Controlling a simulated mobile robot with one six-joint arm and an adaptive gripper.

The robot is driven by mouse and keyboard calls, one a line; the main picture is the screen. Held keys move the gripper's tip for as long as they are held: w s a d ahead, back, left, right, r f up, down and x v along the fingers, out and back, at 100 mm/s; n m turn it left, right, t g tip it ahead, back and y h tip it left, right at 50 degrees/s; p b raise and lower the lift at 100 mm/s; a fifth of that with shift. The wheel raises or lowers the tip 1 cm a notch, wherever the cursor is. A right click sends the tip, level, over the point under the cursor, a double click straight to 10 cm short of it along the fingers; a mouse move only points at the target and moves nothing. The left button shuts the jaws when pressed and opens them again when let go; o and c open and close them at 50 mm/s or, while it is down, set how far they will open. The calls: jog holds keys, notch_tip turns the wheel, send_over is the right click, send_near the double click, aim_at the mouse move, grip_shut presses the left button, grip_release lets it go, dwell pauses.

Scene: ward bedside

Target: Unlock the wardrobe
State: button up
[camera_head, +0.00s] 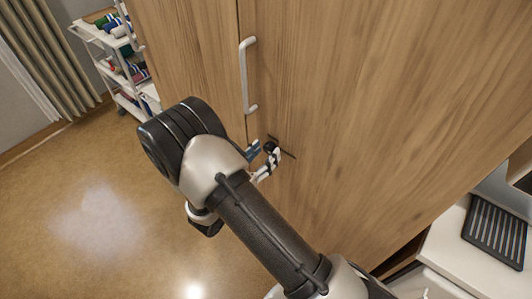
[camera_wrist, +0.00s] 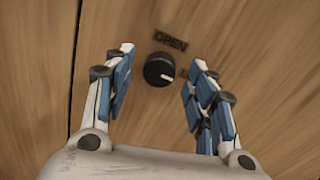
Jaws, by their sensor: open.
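The wardrobe (camera_head: 345,90) is wood-grained, with its door facing me. Its lock knob (camera_wrist: 159,70) is round and black, with a white pointer line toward the right and slightly down. A label reading OPEN (camera_wrist: 171,40) is above the knob. Another mark to the knob's right is mostly hidden by a finger. My gripper (camera_wrist: 158,76) is open, its blue-padded fingers to the left and right of the knob with gaps showing; I cannot tell the depth between them. In the head view, my gripper (camera_head: 264,157) is at the dark knob (camera_head: 270,147), partly covering it.
A white vertical handle (camera_head: 246,75) is on the door above the knob, by the door seam. A white cart (camera_head: 115,60) with several coloured items stands at the back left. A white surface with a black ribbed tray (camera_head: 495,232) is at the right. The floor at left is clear.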

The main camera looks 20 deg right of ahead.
jog(key=shift+w+d, duration=0.45)
jog(key=shift+d, duration=0.05)
jog(key=shift+c, duration=0.5)
jog(key=c, duration=1)
